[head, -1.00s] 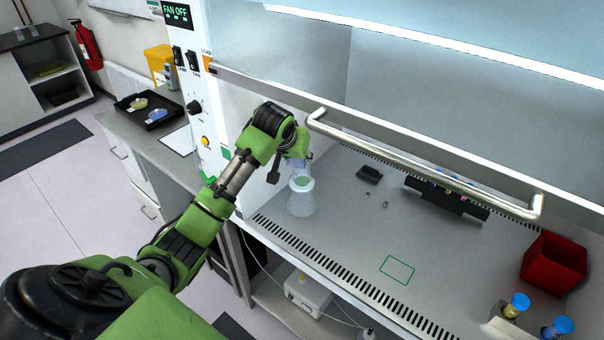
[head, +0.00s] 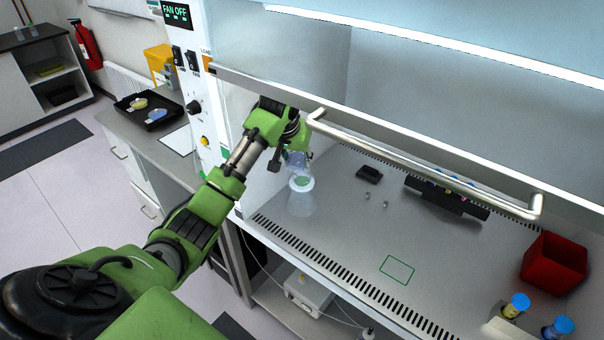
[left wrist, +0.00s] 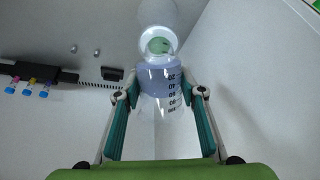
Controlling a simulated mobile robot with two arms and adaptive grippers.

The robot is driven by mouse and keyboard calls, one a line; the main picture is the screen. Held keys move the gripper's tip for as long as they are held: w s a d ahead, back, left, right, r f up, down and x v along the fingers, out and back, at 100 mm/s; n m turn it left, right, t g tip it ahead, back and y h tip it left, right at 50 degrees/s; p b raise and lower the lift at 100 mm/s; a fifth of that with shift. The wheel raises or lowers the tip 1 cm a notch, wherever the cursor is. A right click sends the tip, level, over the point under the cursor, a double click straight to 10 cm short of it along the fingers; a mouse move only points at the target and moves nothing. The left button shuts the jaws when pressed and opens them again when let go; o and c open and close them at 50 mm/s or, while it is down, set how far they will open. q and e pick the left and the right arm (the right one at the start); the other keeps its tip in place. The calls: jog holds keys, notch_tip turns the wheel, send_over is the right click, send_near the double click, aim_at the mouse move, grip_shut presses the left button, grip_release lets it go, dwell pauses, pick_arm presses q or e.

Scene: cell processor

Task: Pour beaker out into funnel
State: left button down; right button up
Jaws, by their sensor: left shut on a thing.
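My left gripper (left wrist: 161,112) is shut on a clear glass beaker (left wrist: 162,88) with dark volume marks. The beaker is tilted, with its mouth toward the funnel, and holds a pale bluish liquid. It also shows in the head view (head: 297,160), partly hidden by my gripper. The funnel (head: 302,183) has a white rim and a green inside, and sits on a clear flask (head: 301,203) on the cabinet floor. In the left wrist view the funnel (left wrist: 158,41) lies just past the beaker's mouth. I cannot tell whether liquid is flowing. My right gripper is not in view.
The cabinet's sash handle (head: 425,165) runs just right of my left gripper. A dark rack (head: 446,197) with coloured vials stands at the back. A red bin (head: 553,264) and blue-capped bottles (head: 517,305) are at the right. The floor around the green square (head: 397,269) is clear.

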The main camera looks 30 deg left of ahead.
pick_arm(q)
jog(key=shift+r+g, duration=0.15)
jog(key=shift+g, duration=0.25)
jog(key=shift+g+h, duration=0.3)
jog(key=shift+g, duration=0.2)
jog(key=shift+w, duration=0.1)
